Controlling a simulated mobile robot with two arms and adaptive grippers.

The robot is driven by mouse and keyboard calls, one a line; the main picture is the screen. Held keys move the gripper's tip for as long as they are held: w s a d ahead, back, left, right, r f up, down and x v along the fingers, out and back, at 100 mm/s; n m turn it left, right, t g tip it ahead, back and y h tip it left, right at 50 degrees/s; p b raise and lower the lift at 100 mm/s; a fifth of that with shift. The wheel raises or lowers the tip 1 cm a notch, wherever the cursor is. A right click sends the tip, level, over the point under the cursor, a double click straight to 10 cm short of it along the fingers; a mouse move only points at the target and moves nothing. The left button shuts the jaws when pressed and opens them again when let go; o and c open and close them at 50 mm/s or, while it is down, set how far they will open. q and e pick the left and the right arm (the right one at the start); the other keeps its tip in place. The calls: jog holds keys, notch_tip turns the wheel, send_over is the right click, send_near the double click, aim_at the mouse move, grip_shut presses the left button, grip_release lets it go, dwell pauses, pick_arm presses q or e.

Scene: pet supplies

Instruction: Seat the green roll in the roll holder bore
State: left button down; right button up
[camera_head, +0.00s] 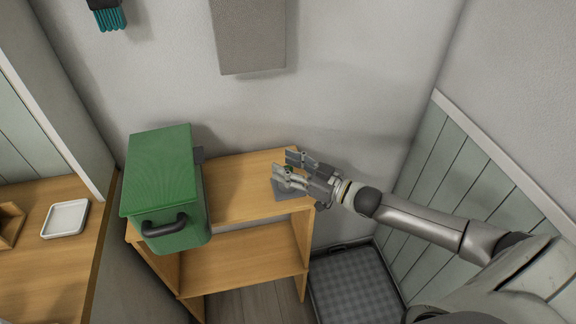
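My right gripper (290,170) is over the right end of the wooden shelf unit, reaching in from the right. A small bit of green, which looks like the green roll (288,168), shows between its two fingers. The fingers hide most of it, and I cannot tell whether they press on it. A grey piece that looks like the roll holder (284,193) lies on the shelf top just below the fingers. Its bore is hidden, so I cannot tell whether the roll is in it. My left gripper is not in view.
A green lidded bin (165,185) with a dark handle stands on the left of the shelf unit (240,190). A grey checked mat or tray (352,285) lies on the floor at right. A white dish (65,218) sits on the left counter.

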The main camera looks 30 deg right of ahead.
jog(key=shift+s, duration=0.1)
jog(key=v, duration=1.2)
dwell(0.4)
jog(key=s+d+f+m+g+h, duration=0.1)
jog(key=s+d+f+m+h, duration=0.2)
jog(key=f, duration=0.7)
jog(key=d+f+g+h, duration=0.1)
jog(key=d+f+h, duration=0.35)
jog(key=f, duration=0.55)
jog(key=s+f+m+g+h, duration=0.1)
jog(key=s+f+g, duration=0.1)
jog(key=s+f, duration=0.4)
jog(key=s+f+g+h, duration=0.1)
jog(key=s+f+g, duration=0.15)
jog(key=f, duration=0.65)
jog(key=s+a+f+g, duration=0.4)
jog(key=s+a+f, duration=0.4)
jog(key=s, duration=0.5)
jog(key=s+a+f+g, duration=0.4)
jog(key=s+a+f, duration=0.5)
jog(key=s, duration=0.4)
jog(key=shift+a+f+n, duration=0.2)
jog(key=shift+a+n, duration=0.05)
jog(key=shift+n, duration=0.05)
jog(key=shift+y, duration=0.25)
